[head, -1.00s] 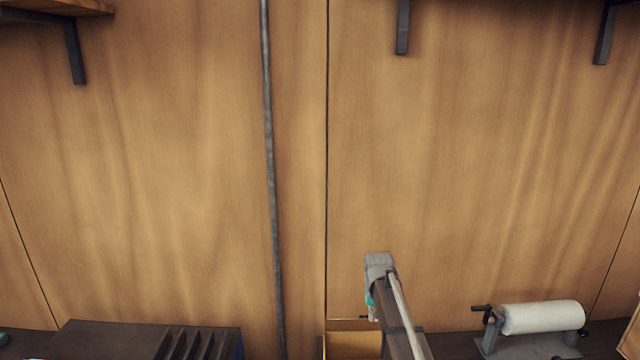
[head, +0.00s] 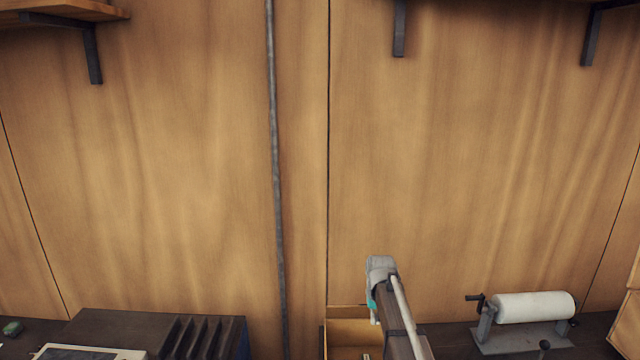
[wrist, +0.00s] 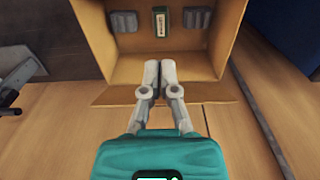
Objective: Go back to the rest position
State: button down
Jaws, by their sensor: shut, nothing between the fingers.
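My gripper (wrist: 159,75) shows in the wrist view with its two grey fingers together and nothing between them. In the head view my arm (head: 390,305) rises from the bottom edge, right of centre, and the gripper fingers cannot be made out. The box (head: 352,312) also shows there, partly behind the arm. No flanged pipe can be identified in these views.
Inside the box are grey ribbed pieces (wrist: 124,22) and a small labelled item (wrist: 160,22). A white roll on a stand (head: 533,307) is on the bench at right. A dark finned block (head: 150,330) is at left. A thin vertical pipe (head: 275,150) runs up the wooden wall.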

jog(key=s, duration=2.3)
notch_tip(320, 180, down, 15)
jog(key=b, duration=1.4)
jog(key=shift+r+b, duration=0.15)
jog(key=shift+b, duration=0.15)
jog(key=shift+s+d, duration=0.1)
jog(key=shift+d, duration=0.05)
